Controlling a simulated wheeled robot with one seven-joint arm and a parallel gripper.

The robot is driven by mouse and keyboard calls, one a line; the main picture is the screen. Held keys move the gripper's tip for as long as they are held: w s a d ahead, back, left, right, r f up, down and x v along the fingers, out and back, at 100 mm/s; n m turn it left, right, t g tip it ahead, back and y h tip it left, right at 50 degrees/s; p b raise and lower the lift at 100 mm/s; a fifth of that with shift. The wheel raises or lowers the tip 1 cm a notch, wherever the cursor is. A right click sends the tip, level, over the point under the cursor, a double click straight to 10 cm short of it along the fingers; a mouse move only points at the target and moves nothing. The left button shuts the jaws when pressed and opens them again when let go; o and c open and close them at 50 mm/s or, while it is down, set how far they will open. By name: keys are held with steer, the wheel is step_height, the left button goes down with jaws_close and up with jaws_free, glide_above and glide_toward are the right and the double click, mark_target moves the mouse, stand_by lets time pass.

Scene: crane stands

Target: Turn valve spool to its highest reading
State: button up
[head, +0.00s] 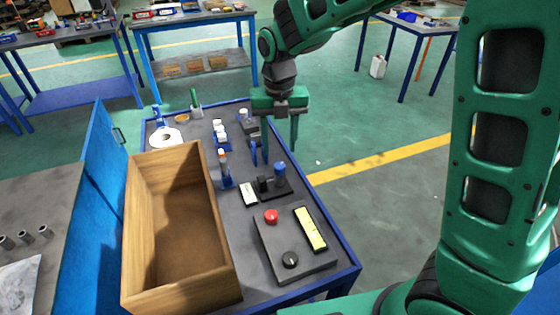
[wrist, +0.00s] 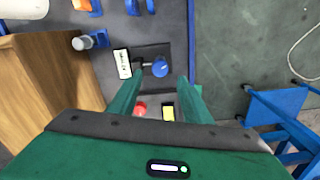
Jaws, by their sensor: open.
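The likely valve spool is a blue round knob (head: 280,170) on a black base (head: 270,190), right of the table's middle in the head view. In the wrist view the blue knob (wrist: 160,68) shows from above, between and just beyond my fingertips. A dark stub points left from it. A small white label plate (wrist: 122,63) lies left of the base; its text is too small to read. My gripper (head: 280,147) is open and empty, pointing down above the table. In the wrist view, my gripper (wrist: 160,82) has its fingers well apart. I see no contact with the knob.
A panel (head: 270,240) with a red button (head: 271,216), black dial (head: 290,260) and yellow strip (head: 310,228) lies nearer. A wooden box (head: 180,215) stands left. Small blue and white fixtures (head: 220,132) stand behind. Floor right of the table is clear.

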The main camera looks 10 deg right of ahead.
mark_target(280, 165)
step_height(280, 165, down, 7)
steer(key=shift+f, duration=0.1)
stand_by(0.4)
steer(key=c, duration=1.1)
steer(key=shift+o, duration=0.2)
steer(key=shift+d, duration=0.25)
steer(key=shift+a, duration=0.2)
